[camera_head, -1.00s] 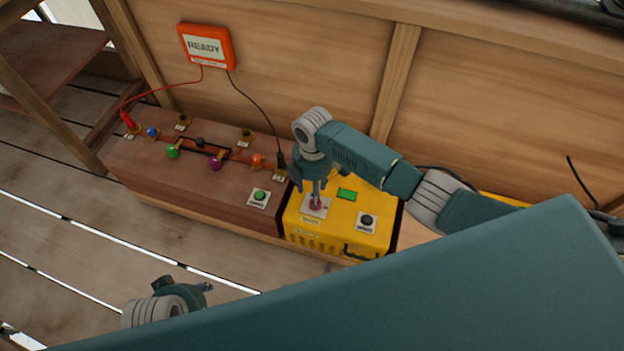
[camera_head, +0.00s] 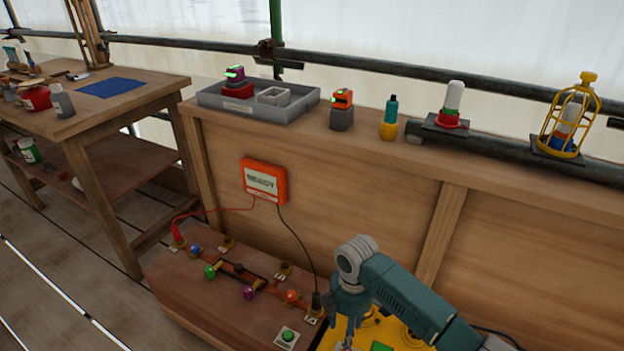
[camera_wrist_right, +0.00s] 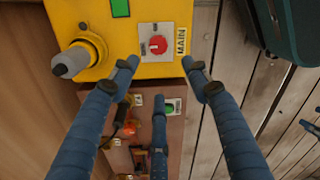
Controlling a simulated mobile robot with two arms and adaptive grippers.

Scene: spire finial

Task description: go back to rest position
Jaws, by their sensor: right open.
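My right gripper (camera_head: 346,334) is low in the head view, fingers pointing down over the yellow box (camera_head: 330,338). In the wrist view its fingers (camera_wrist_right: 160,64) are spread apart with nothing between them. Just beyond the fingertips is a red knob (camera_wrist_right: 158,45) on a white plate beside the label MAIN, on the yellow box (camera_wrist_right: 182,12). My left gripper does not show in the head view.
A wooden panel (camera_head: 180,283) with coloured knobs and a green button (camera_head: 288,336) adjoins the box. An orange READY display (camera_head: 264,180) has two cables. The ledge behind carries a grey tray (camera_head: 215,101), lamps and a yellow cage (camera_head: 570,125). A workbench (camera_head: 150,94) stands left.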

